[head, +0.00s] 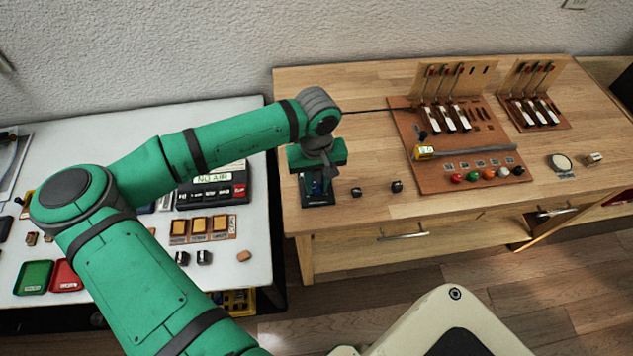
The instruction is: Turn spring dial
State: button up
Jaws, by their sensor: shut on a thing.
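The device's dark base stands upright on the tabletop. Two small black blocks, one nearer (356,192) and one farther (397,186), sit to its right, apart from the gripper.
A second key model (537,108) and a round pale disc (560,162) are farther right. A white table (255,260) with trays and a display box is left.

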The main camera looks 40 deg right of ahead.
aim_at(315, 187)
jog(key=shift+w+m, duration=0.2)
jog(key=shift+m, duration=0.5)
jog(key=o, duration=1.1)
jog(key=shift+c, duration=0.2)
jog(key=shift+r, duration=0.15)
jog(key=shift+s+r, duration=0.1)
jog(key=shift+r, duration=0.2)
notch_tip(315, 187, up, 10)
